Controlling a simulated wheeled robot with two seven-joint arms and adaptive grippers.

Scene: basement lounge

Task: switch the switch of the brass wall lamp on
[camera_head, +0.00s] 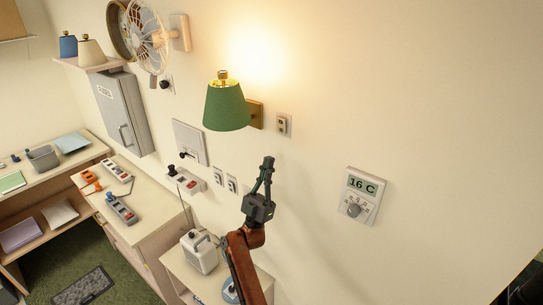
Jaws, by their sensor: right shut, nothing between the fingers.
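The brass wall lamp has a green shade (227,108) and a brass wall mount (256,114). The top of its shade is bright, and a warm glow lies on the wall above it, so the lamp is lit. A small switch plate (283,125) sits on the wall just right of the mount. My right gripper (268,161) is shut and empty, pointing up, a little below the switch plate in the picture and apart from it. The position of the switch's lever is too small to tell. My left gripper is not in view.
A thermostat reading 16 C (361,195) is on the wall to the right. A wall fan (145,38), a grey fuse box (122,115) and outlets (225,182) are to the left. A white appliance (200,251) stands on a low cabinet below. The wall at upper right is bare.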

